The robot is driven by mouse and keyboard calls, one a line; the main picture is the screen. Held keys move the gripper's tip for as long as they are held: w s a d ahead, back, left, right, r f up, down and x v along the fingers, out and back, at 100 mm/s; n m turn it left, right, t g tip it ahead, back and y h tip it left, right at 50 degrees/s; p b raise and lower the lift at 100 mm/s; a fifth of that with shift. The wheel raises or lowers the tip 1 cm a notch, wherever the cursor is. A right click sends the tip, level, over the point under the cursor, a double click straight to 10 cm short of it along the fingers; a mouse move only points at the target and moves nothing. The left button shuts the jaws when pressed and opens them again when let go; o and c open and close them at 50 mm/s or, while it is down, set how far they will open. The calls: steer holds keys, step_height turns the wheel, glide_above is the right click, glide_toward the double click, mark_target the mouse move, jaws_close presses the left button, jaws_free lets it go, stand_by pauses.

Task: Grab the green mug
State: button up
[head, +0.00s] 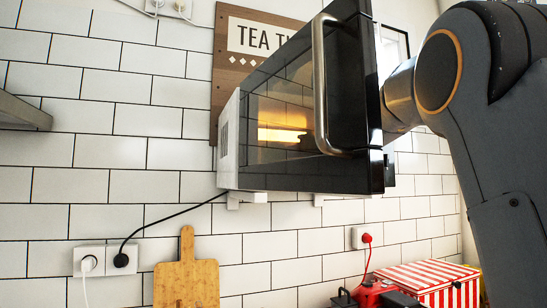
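No green mug shows in the head view. My arm (480,110) fills the right side and reaches behind the microwave's right edge. My gripper is not in view; the arm's far end is hidden behind the microwave or out of frame.
A black and silver microwave (290,165) with a lit window sits on white wall brackets (247,198), close to my arm. Below are a wooden cutting board (187,275), a red-and-white striped box (430,277) and a red appliance (372,291). A shelf edge (25,115) juts in at left.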

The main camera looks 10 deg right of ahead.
steer(key=shift+w, duration=0.1)
jaws_close()
steer(key=shift+r, duration=0.1)
stand_by(1.3)
